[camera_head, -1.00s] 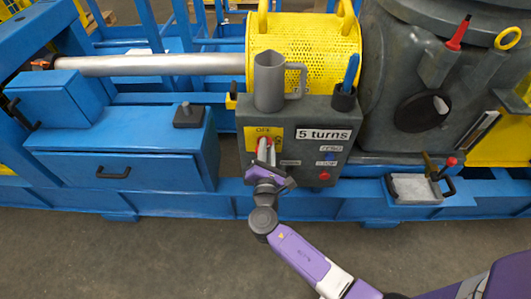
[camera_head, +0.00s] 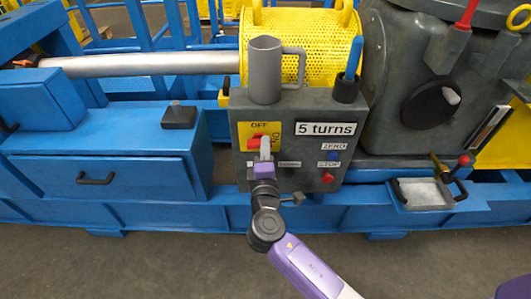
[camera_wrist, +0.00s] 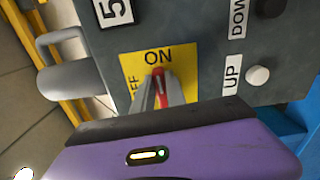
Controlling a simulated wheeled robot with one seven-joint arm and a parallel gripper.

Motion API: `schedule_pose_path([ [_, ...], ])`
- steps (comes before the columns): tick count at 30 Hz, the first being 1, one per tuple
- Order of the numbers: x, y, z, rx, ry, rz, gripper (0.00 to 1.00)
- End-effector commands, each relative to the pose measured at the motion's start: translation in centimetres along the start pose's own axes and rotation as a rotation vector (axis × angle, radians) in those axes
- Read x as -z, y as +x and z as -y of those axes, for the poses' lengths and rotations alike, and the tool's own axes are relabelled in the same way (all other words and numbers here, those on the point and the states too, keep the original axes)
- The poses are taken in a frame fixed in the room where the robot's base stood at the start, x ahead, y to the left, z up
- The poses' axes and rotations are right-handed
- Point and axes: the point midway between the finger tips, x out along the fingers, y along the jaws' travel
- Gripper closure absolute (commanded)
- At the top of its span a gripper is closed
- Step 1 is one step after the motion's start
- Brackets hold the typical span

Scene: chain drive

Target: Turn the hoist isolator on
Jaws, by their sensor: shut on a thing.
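The hoist isolator is a red handle (camera_head: 257,137) on a yellow plate (camera_head: 244,130) on the grey control box. OFF is marked at the plate's top and ON at its right. My gripper (camera_head: 265,148) is at the box front, its fingers on the handle. In the wrist view, my gripper (camera_wrist: 162,92) is shut on the red handle (camera_wrist: 158,76), one finger on each side. There the handle points toward the ON mark, with OFF to its left on the yellow plate (camera_wrist: 187,67). The fingers hide part of the handle.
The box also has a "5 turns" label (camera_head: 325,129), a blue button (camera_head: 333,155) and a red button (camera_head: 327,178). A grey mug (camera_head: 264,75) and a blue-handled tool (camera_head: 354,58) in a black cup stand at its top. A blue drawer unit (camera_head: 140,160) is left.

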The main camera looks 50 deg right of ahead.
Motion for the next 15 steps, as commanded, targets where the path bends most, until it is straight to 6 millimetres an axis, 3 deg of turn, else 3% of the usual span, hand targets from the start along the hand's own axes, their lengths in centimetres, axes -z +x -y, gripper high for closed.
schedule_pose_path([
  [15, -0.06, -0.02, 0.28, 0.003, 0.092, 0.002, 1.00],
])
